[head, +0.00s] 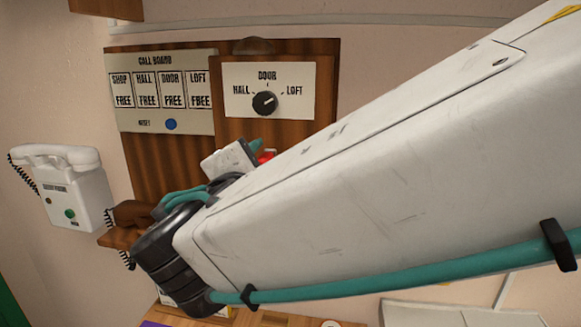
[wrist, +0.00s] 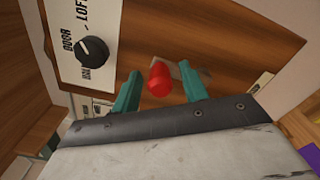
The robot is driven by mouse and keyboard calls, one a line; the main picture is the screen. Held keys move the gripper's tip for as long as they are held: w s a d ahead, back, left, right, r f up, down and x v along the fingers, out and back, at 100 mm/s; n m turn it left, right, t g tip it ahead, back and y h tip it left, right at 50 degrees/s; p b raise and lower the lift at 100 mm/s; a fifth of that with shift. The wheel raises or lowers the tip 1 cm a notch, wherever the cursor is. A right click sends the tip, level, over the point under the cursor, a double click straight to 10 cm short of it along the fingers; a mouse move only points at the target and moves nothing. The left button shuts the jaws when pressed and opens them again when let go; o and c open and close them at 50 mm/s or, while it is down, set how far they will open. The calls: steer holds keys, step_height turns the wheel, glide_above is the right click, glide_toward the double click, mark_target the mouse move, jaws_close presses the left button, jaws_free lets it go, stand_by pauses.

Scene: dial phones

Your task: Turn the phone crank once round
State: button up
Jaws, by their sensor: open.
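The crank's red knob (wrist: 159,80) shows in the wrist view, with a small greyish piece behind it, perhaps the crank arm. In the head view only a bit of red (head: 267,155) shows past my arm. My gripper (wrist: 161,74) is open, its teal fingers on either side of the red knob. I cannot tell whether either finger touches it. In the head view a teal fingertip (head: 256,145) shows beside the red; my arm hides most of the crank and the lower wooden panel.
The wooden panel (head: 325,85) carries a black dial (head: 265,103) marked hall, door and loft. A call board (head: 160,65) with a blue button (head: 171,124) is to its left. A white wall phone (head: 75,190) hangs farther left. A brown handset (head: 135,212) lies near my wrist.

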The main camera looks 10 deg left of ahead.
steer(key=shift+s, duration=0.1)
steer(key=s, duration=0.6)
steer(key=shift+s+a, duration=0.3)
steer(key=shift+s, duration=0.1)
steer(key=shift+f, duration=0.1)
steer(key=s+d+f+m+g+h, duration=0.15)
steer(key=d+f+m+g, duration=0.35)
steer(key=d, duration=0.6)
steer(key=s+d+f+m+g+h, duration=0.1)
steer(key=d+f+m+g+h, duration=0.25)
steer(key=d+f+g, duration=0.55)
steer(key=s+d+m+g+y, duration=0.1)
steer(key=s+d+m+y, duration=0.2)
steer(key=d+m, duration=0.4)
steer(key=s+d+m+g+y, duration=0.1)
steer(key=s+d+m+y, duration=0.2)
steer(key=s+d+m, duration=0.2)
steer(key=d+m, duration=0.2)
steer(key=d, duration=0.2)
steer(key=shift+g, duration=0.3)
